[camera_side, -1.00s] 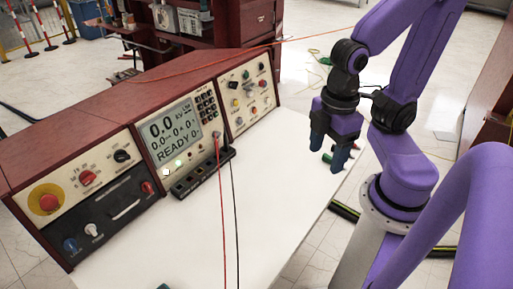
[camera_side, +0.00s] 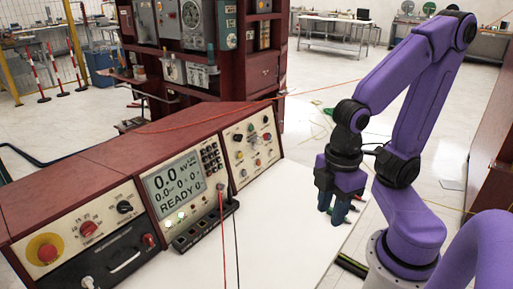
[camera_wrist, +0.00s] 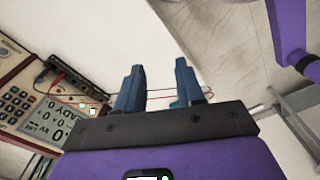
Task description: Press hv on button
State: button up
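The control console stands at left in the side view. Its middle panel (camera_side: 187,185) has a lit display (camera_side: 175,183) reading 0.0 and READY. The labels are too small to tell which is hv on.
A red and a black cable (camera_side: 222,235) run from the console across the white table (camera_side: 280,225). A black socket strip (camera_side: 205,228) lies before the middle panel. A yellow-backed red knob (camera_side: 46,252) is at far left.

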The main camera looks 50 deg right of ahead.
grip_shut()
dwell(1.4)
